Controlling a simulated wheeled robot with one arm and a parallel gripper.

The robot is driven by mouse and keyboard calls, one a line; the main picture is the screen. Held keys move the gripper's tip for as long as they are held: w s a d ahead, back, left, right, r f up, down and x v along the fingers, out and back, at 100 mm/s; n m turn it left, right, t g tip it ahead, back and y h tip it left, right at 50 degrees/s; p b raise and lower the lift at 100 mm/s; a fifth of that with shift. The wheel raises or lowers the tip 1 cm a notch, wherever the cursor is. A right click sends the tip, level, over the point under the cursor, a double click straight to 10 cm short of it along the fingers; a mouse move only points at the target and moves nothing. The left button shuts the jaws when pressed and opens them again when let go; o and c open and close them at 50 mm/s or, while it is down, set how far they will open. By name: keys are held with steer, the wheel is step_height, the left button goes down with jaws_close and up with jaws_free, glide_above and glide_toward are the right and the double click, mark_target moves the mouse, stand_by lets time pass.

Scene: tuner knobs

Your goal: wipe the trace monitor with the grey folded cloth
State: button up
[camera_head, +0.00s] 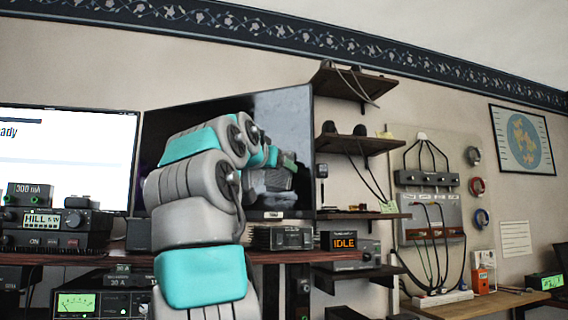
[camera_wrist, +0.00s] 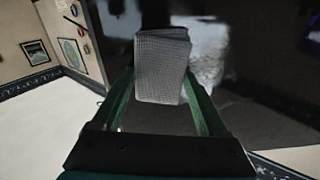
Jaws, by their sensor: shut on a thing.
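The trace monitor (camera_head: 296,115) is the dark, tilted screen in the middle of the head view, partly hidden behind my arm. In the wrist view its dark screen (camera_wrist: 262,65) fills the right side, with a pale, hazy patch (camera_wrist: 208,50) beside the cloth. The grey folded cloth (camera_wrist: 162,68) has a fine woven grid and sits between the green fingers of my gripper (camera_wrist: 163,95). The gripper is shut on it. In the head view my gripper (camera_head: 287,162) is in front of the screen. I cannot tell whether the cloth touches the glass.
A lit white monitor (camera_head: 70,155) stands at the left above stacked radios (camera_head: 60,232). Below the trace monitor are a grey unit (camera_head: 280,238) and a box reading IDLE (camera_head: 345,241). Wall shelves (camera_head: 362,145) with hanging cables are close on the right.

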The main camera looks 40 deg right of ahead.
steer(key=w+a, duration=0.1)
steer(key=w+a+p, duration=0.1)
steer(key=w, duration=0.1)
steer(key=shift+w, duration=0.25)
stand_by(0.4)
steer(key=b+v, duration=0.1)
steer(key=v, duration=0.5)
stand_by(0.4)
steer(key=shift+f, duration=0.1)
steer(key=shift+b+v, duration=0.3)
steer(key=shift+v, duration=1.2)
